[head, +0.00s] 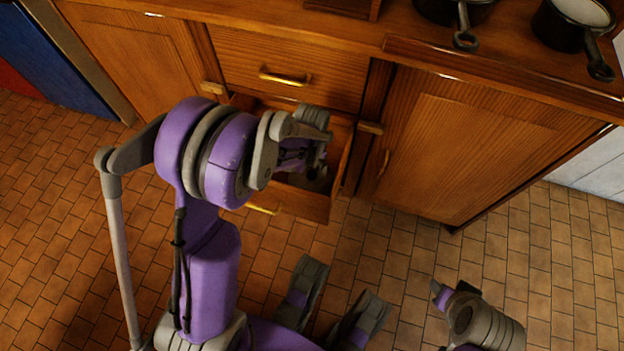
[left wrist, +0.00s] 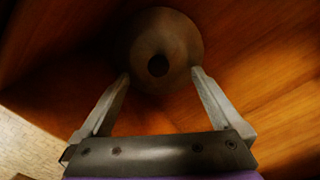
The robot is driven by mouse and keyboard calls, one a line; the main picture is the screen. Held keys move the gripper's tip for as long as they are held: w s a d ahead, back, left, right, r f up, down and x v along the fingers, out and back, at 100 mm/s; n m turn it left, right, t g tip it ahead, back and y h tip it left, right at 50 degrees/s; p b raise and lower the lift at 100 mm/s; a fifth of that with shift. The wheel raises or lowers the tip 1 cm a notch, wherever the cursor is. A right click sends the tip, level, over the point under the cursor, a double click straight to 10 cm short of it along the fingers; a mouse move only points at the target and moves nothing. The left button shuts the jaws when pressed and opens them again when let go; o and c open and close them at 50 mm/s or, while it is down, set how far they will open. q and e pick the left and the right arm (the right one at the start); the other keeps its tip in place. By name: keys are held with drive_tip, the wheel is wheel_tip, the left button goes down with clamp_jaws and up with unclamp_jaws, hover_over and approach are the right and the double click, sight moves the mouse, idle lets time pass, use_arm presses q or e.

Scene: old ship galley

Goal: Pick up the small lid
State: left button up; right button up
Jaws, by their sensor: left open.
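The small lid (left wrist: 178,40) is a round, dull brown disc with a dark knob (left wrist: 157,66) near its middle. It lies inside the open wooden drawer (head: 292,200), in shadow. My left gripper (left wrist: 160,75) is open, with a fingertip on either side of the lid's near part and the knob between them in the picture. I cannot tell whether the fingers touch the lid. In the head view my left gripper (head: 312,168) reaches down into the drawer and mostly hides what lies there.
Drawer walls stand close around my left gripper. A shut drawer with a brass handle (head: 286,78) is just above, and a cabinet door (head: 480,145) is to the right. Dark pans (head: 570,25) stand on the counter. The tiled floor (head: 400,250) in front is clear.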

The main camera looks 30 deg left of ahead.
sight(311, 174)
use_arm(q)
wheel_tip(311, 174, down, 5)
drive_tip(key=shift+s+r+b, duration=0.1)
drive_tip(key=shift+r+b, duration=0.1)
drive_tip(key=shift+b, duration=0.6)
drive_tip(key=shift+r, duration=0.1)
clamp_jaws()
